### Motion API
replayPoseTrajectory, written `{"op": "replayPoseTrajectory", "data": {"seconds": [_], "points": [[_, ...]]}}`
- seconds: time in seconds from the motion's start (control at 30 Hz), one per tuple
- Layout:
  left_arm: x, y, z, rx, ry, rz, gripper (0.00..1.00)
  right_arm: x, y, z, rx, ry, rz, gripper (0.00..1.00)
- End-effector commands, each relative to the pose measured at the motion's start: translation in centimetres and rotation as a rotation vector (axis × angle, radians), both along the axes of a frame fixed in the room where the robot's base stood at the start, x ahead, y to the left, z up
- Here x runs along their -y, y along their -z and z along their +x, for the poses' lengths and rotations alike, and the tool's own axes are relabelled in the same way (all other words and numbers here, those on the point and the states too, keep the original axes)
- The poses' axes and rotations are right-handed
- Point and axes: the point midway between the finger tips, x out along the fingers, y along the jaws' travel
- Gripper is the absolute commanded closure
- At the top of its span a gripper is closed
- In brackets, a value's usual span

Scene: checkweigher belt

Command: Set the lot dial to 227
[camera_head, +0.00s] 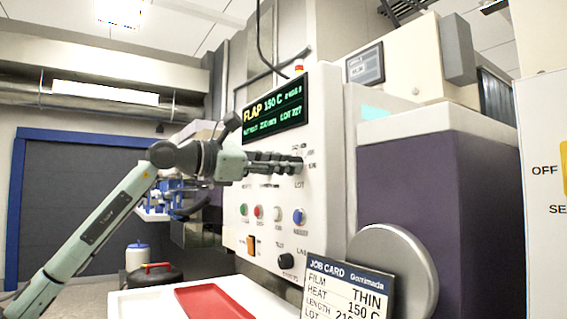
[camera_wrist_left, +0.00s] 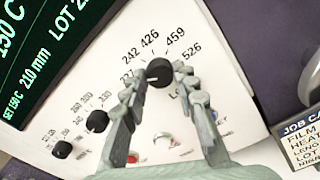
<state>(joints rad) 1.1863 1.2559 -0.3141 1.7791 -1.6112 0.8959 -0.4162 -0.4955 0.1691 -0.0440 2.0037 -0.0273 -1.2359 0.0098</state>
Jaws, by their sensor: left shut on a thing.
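The lot dial (camera_wrist_left: 159,72) is a round black knob on the white panel, seen in the wrist view. Numbers 242, 426, 459 and 526 fan around it, with another at the left partly hidden by a finger. Its white mark points left, towards that number. My left gripper (camera_head: 297,165) is shut on the dial, one finger on each side; it also shows in the wrist view (camera_wrist_left: 162,95). In the head view the fingers hide most of the dial. The green-lettered display (camera_head: 276,112) seems to read LOT 227, in small text. My right gripper is out of view.
Two smaller black knobs (camera_wrist_left: 97,121) sit left of the dial. Coloured buttons (camera_head: 299,216) and an orange switch (camera_head: 251,245) are below it. A job card (camera_head: 345,290) stands in front, its lot line cut off. A red tray (camera_head: 212,302) lies at the bottom.

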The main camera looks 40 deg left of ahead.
Motion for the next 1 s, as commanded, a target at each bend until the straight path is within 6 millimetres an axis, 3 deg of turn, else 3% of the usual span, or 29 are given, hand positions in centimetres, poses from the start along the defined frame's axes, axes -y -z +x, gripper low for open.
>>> {"op": "replayPoseTrajectory", "data": {"seconds": [0.47, 0.5, 0.63, 1.0], "points": [[0.01, 0.05, 0.01, 0.005, 0.000, 0.015, 1.00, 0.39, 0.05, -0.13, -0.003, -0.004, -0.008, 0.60], [0.01, 0.05, 0.01, 0.005, 0.000, 0.015, 0.69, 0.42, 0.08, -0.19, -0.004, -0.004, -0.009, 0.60], [0.02, 0.04, 0.00, 0.005, 0.000, 0.015, 0.53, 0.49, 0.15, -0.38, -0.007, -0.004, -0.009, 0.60], [-0.20, 0.05, -0.26, 0.005, -0.002, 0.015, 0.51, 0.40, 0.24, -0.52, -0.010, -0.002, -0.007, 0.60]]}}
